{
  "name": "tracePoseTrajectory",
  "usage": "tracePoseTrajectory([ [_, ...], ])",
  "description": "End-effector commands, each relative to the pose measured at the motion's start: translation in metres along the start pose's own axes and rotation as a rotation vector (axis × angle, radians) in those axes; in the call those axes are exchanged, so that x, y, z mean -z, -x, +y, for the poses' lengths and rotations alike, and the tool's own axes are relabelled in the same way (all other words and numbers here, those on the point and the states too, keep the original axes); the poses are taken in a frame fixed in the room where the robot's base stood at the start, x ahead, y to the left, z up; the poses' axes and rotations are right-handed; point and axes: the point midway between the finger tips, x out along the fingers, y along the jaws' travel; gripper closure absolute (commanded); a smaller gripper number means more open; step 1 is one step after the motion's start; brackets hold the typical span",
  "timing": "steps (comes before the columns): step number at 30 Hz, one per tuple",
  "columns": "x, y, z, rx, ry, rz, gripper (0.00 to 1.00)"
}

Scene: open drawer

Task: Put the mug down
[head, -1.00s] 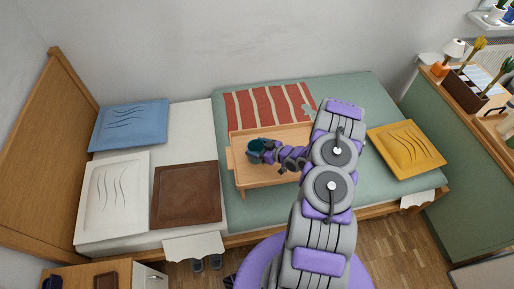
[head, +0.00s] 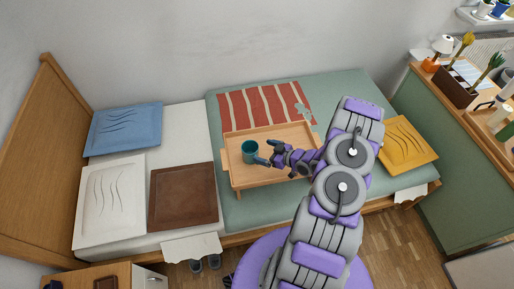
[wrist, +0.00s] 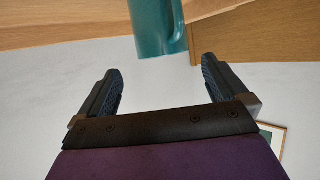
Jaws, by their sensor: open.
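The teal mug (head: 249,153) stands upright on the left part of the wooden bed tray (head: 236,178). In the wrist view the mug (wrist: 153,28) shows at the top, beyond the fingertips, with its handle on the right side. My gripper (head: 267,152) is open and empty, just right of the mug in the head view. In the wrist view both fingers of my gripper (wrist: 160,75) are spread apart with a clear gap to the mug.
The tray stands on a bed with a green blanket (head: 350,90). A red striped cloth (head: 262,105) lies behind it. Brown (head: 183,195), white (head: 112,195), blue (head: 125,128) and yellow (head: 408,145) cushions lie around. The tray's middle, right of the mug, looks clear under my arm.

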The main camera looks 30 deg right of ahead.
Motion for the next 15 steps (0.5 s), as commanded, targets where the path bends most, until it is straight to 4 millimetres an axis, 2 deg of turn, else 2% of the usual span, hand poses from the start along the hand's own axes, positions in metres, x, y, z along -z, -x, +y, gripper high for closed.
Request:
tracePoseTrajectory([
  [1, 0.001, 0.010, 0.001, -0.002, -0.002, 0.000, 0.00],
  [6, 0.001, 0.031, -0.002, 0.000, -0.001, -0.002, 0.00],
  [15, 0.003, 0.045, 0.003, -0.006, 0.014, -0.031, 0.00],
])
